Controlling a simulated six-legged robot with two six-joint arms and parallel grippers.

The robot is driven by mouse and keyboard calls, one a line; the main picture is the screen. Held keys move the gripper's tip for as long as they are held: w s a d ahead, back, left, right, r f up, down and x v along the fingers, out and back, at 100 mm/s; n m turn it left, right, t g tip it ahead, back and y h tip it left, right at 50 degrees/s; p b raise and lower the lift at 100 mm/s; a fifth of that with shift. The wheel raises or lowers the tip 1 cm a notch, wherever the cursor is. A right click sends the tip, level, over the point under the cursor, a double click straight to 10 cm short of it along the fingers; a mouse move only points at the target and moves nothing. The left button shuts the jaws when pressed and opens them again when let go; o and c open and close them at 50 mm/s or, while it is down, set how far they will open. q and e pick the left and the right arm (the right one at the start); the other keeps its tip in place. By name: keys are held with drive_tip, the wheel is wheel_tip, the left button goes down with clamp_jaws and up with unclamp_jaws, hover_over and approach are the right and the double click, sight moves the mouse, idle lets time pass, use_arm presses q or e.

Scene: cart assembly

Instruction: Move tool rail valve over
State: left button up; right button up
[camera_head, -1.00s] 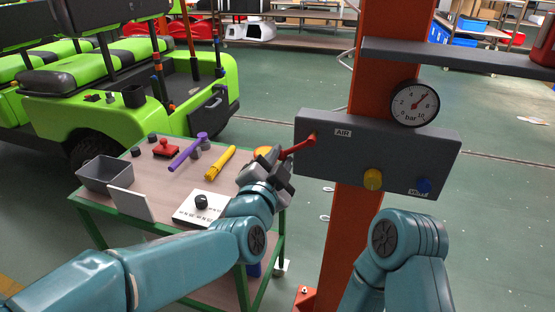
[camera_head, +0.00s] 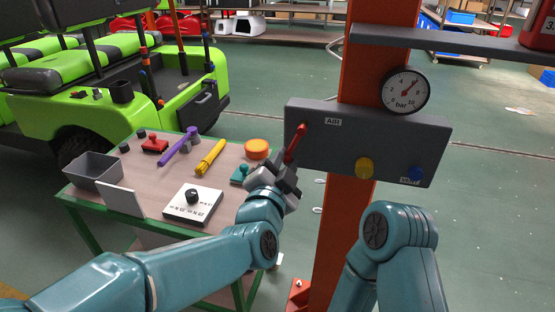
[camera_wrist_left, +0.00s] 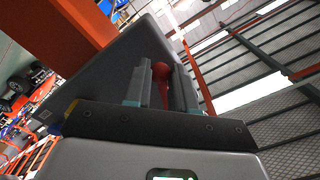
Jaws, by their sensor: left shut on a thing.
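The tool rail valve is a red lever (camera_head: 295,143) on the left end of a grey panel (camera_head: 330,160), beside the AIR label. It now slants down and left from its pivot. My left gripper (camera_head: 286,172) is shut on the lower end of the red lever. In the left wrist view the red lever (camera_wrist_left: 161,80) stands between the two grey fingers, with the panel (camera_wrist_left: 120,70) behind them. My right arm shows at the lower right of the head view, but its gripper is not seen.
A round pressure gauge (camera_head: 406,91) sits above the panel on an orange post (camera_head: 361,75). The panel also has a yellow knob (camera_head: 364,168) and a blue knob (camera_head: 416,173). A work table (camera_head: 150,215) with tools, a grey bin (camera_head: 94,171) and a white box (camera_head: 194,205) stands left.

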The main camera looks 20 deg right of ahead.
use_arm(q)
drive_tip(key=shift+s+d+f, duration=0.15)
drive_tip(key=shift+d, duration=0.05)
drive_tip(key=shift+o, duration=0.3)
drive_tip(key=shift+s+d+f, duration=0.15)
drive_tip(key=shift+s+d, duration=0.4)
drive_tip(key=shift+d, duration=0.25)
drive_tip(key=o, duration=0.9)
